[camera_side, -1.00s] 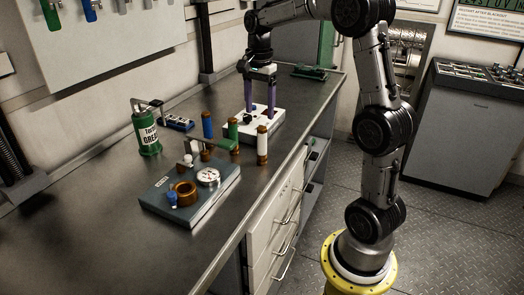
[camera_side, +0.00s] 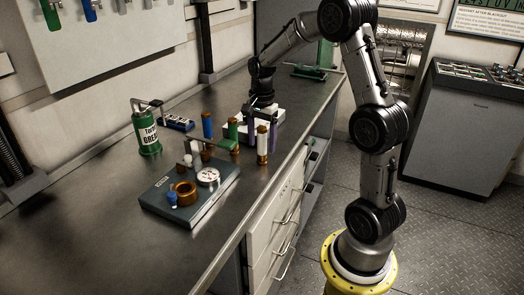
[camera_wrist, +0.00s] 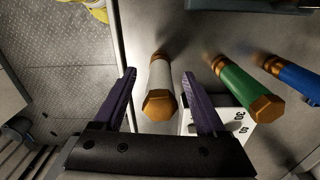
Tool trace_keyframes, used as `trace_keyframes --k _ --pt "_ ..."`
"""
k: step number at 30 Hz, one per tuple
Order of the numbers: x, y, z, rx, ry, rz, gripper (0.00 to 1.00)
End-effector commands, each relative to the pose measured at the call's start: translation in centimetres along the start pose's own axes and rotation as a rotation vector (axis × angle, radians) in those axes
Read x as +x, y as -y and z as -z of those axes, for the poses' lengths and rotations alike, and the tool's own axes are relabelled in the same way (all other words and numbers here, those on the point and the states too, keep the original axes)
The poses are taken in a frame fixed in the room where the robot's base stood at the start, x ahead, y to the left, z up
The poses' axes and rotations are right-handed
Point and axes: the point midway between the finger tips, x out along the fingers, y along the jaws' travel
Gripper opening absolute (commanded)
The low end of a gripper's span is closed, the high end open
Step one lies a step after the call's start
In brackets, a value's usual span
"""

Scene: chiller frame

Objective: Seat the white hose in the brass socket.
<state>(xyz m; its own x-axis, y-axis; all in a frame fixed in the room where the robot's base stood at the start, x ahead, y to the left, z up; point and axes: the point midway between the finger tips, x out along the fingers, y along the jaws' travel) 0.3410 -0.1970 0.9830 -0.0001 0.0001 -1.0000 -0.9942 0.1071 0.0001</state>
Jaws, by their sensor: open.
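The white hose (camera_side: 262,145) stands upright on the bench, with brass-coloured ends. In the wrist view the white hose (camera_wrist: 161,75) lies between the two purple fingers of my gripper (camera_wrist: 159,76), with a gap visible on each side. In the side view my open gripper (camera_side: 259,137) is low beside the white hose, and the hose partly covers it. A brass ring that looks like the socket (camera_side: 185,187) sits on a grey base plate (camera_side: 205,207), to the left and nearer the camera. The socket is not in the wrist view.
A green hose (camera_side: 233,133) and a blue hose (camera_side: 207,125) stand just left of the white one. A white block (camera_side: 279,115) is behind my gripper. The base plate also carries a round gauge (camera_side: 208,176) and a blue knob (camera_side: 171,198). The bench's near left is clear.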

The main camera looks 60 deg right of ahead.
Motion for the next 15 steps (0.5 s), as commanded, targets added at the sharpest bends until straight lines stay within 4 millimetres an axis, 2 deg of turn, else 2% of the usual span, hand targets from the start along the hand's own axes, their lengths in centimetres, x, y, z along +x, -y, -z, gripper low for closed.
trace_keyframes --k 4,15 --pt "-0.02 0.0 0.0 0.0 0.0 0.0 0.72" --pt "-0.06 0.01 0.01 0.0 0.0 0.0 0.05"
